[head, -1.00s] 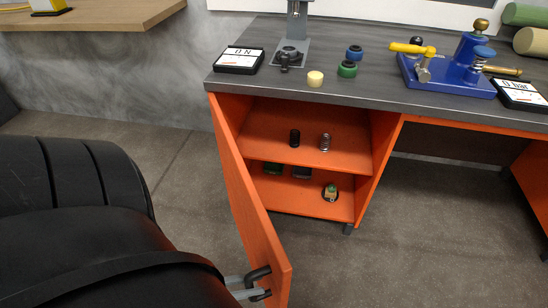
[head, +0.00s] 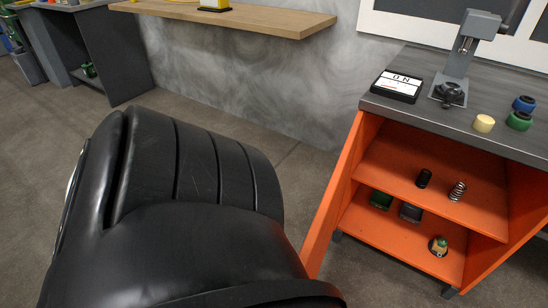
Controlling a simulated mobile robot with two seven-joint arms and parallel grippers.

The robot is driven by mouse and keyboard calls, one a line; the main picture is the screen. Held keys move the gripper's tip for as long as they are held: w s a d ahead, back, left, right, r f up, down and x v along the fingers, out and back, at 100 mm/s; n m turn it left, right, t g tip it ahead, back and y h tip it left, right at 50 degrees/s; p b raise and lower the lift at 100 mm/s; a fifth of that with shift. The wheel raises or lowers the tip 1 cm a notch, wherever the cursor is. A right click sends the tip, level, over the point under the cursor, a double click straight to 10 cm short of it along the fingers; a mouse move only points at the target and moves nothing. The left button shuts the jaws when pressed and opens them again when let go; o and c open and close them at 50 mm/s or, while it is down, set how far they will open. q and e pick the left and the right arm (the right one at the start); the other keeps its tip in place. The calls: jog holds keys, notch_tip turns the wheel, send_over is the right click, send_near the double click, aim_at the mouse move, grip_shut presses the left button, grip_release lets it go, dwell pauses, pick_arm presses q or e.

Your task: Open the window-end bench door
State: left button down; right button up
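The orange bench door (head: 336,200) stands swung wide open at the left side of the bench cabinet (head: 430,187). I see it nearly edge-on; its near end, with the handle, is out of sight behind my black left arm or below the picture. My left arm fills the lower left and middle, but its gripper is not in view. My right gripper is not in view. The open cabinet shows two orange shelves. A black cylinder (head: 424,178) and a spring (head: 457,191) stand on the upper shelf.
The lower shelf holds a green item (head: 381,199), a dark item (head: 411,212) and a small round piece (head: 438,245). A display box (head: 397,86) and a grey press (head: 462,65) stand on the bench top. A wooden wall shelf (head: 240,20) is behind. Floor at left is clear.

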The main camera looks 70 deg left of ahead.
pick_arm(q)
jog(key=shift+s, duration=0.1)
jog(key=c, duration=0.8)
grip_release()
jog(key=shift+o, duration=0.2)
jog(key=b+v, duration=0.6)
jog(key=v, duration=0.9)
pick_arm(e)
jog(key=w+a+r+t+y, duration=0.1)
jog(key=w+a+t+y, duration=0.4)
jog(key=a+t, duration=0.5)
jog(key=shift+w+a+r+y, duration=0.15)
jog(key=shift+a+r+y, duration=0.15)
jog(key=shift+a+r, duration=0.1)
pick_arm(q)
jog(key=shift+a, duration=0.15)
